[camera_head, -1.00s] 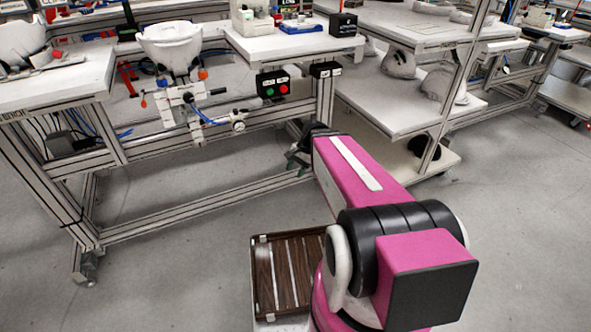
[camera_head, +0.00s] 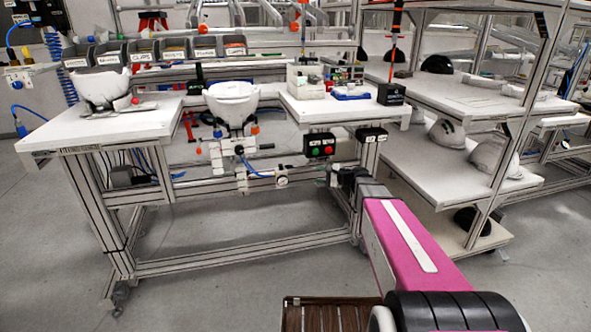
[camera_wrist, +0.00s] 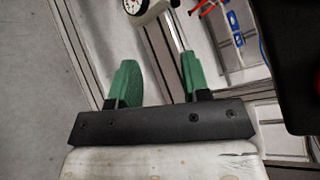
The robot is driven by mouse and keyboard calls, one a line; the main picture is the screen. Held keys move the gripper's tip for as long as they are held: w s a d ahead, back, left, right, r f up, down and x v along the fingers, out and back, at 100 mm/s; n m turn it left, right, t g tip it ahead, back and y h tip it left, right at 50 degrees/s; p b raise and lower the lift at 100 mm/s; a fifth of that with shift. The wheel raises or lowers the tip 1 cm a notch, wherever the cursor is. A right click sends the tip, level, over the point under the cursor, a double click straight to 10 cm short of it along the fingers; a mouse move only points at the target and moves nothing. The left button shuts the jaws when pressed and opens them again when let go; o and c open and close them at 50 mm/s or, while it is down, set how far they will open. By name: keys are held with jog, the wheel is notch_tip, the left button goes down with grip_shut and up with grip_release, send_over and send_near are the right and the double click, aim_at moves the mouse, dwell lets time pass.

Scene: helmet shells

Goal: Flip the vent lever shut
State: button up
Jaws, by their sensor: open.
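The gauge also shows at the top of the wrist view (camera_wrist: 133,5). A small red-tipped handle (camera_head: 267,146) sticks out to the right of the fixture; I cannot tell whether it is the vent lever. My gripper (camera_wrist: 158,78) has green fingers, apart and with nothing between them. In the head view it is right of the gauge, below the button box, and small.
A button box (camera_head: 320,146) with red and green buttons hangs under the bench top (camera_head: 315,112); a dark edge fills the wrist view's right side. Bench legs stand near my arm. Another shell (camera_head: 100,88) is at the left. Shelves with shells are at the right. Floor in front is clear.

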aim_at(287, 166)
jog(key=r+x, duration=0.3)
jog(key=x, duration=1)
jog(key=shift+w+a, duration=0.15)
jog(key=shift+w, duration=0.15)
grip_shut()
